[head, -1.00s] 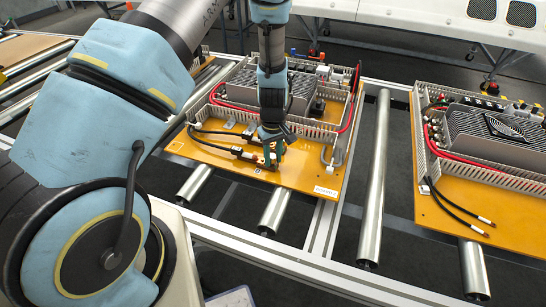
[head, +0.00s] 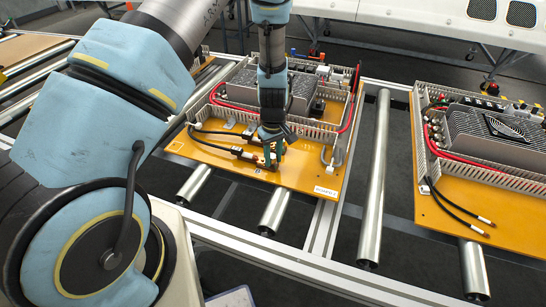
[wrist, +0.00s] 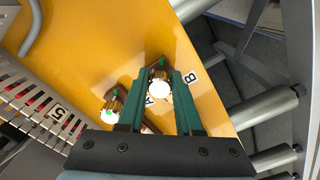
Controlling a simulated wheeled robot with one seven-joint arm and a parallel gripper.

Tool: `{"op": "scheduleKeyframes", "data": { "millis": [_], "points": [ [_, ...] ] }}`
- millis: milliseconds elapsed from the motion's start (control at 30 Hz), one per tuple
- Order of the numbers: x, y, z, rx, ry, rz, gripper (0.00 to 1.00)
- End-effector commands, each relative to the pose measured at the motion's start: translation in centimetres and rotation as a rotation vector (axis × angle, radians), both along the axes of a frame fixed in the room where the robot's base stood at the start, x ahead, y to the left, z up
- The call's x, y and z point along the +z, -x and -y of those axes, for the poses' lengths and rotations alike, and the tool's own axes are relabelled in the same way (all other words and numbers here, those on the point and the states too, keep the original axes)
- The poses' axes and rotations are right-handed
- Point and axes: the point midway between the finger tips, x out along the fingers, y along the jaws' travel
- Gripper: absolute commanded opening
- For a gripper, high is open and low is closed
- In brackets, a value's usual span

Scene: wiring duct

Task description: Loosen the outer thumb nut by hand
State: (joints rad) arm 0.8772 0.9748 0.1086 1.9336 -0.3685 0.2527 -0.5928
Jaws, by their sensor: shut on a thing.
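The outer thumb nut (wrist: 159,89), with a bright round top, sits beside the label B (wrist: 190,77) near the orange board's edge in the wrist view. My gripper (wrist: 160,73) points down over it, with a green finger on each side, shut on it. In the head view my gripper (head: 272,157) is at the front of the board (head: 220,159), and the nut is too small to make out there.
Black cables (head: 212,146) run across the board to the left of my gripper. A grey slotted wiring duct (wrist: 40,102) stands left in the wrist view. A second board (head: 450,220) lies farther right on the rollers.

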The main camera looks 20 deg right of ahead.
Motion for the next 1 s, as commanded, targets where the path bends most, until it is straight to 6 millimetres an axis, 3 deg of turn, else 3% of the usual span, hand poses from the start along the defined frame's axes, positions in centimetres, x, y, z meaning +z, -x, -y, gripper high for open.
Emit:
{"op": "scheduleKeyframes", "data": {
  "millis": [400,533,733,767,1000],
  "points": [
    [0.47,-0.37,0.91,0.811,0.009,0.005,0.0],
    [0.24,-0.37,1.0,0.914,0.009,0.003,0.0],
    [0.1,-0.37,1.03,0.923,0.01,0.002,0.0],
    [0.1,-0.37,1.03,0.922,0.01,0.002,0.35],
    [0.06,-0.35,0.76,0.922,0.005,0.001,0.59]
  ]
}}
